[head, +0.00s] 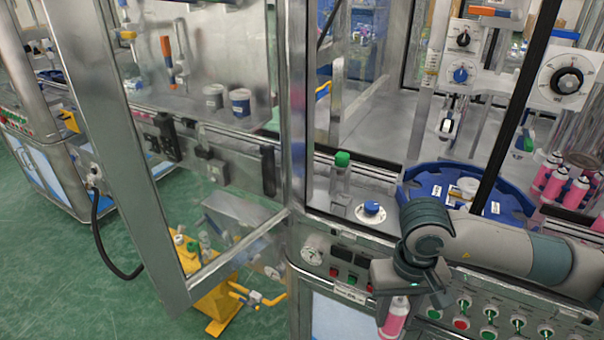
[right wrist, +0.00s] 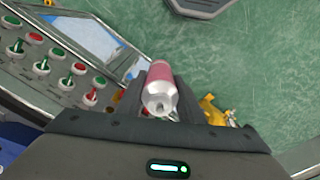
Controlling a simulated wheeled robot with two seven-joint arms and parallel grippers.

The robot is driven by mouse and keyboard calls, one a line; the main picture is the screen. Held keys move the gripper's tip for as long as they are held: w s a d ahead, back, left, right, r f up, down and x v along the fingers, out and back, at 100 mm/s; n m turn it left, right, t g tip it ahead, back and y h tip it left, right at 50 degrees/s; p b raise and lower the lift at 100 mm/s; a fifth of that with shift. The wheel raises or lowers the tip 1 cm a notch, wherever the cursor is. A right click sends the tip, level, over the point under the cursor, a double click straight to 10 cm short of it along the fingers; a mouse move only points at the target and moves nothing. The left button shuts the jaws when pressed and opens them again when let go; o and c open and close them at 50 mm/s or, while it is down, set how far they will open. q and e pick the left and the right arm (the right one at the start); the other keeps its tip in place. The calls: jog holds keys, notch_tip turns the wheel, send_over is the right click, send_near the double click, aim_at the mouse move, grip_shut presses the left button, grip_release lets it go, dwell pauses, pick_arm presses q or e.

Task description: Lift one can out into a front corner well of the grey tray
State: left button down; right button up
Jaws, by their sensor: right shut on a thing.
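My right gripper (head: 402,294) is shut on a pink can with a silver top (head: 393,320). It holds the can in front of the machine's control panel, at the bottom of the head view. In the right wrist view the can (right wrist: 161,88) sits between the two dark fingers, its silver end toward the camera, with green floor beyond. Several other pink cans (head: 553,182) stand inside the machine at the far right. I cannot make out the grey tray in either view. My left gripper is not in view.
A blue rotary carousel (head: 420,182) lies behind my right arm. A green-capped bottle (head: 341,170) and a blue knob (head: 371,208) stand on the ledge. The open door frame (head: 150,180) is at left. Buttons and switches (head: 490,325) line the panel. A yellow stand (head: 215,300) is on the floor.

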jog(key=s+f, duration=0.3)
jog(key=f, duration=0.7)
jog(key=shift+s+f, duration=0.2)
jog(key=shift+f, duration=0.05)
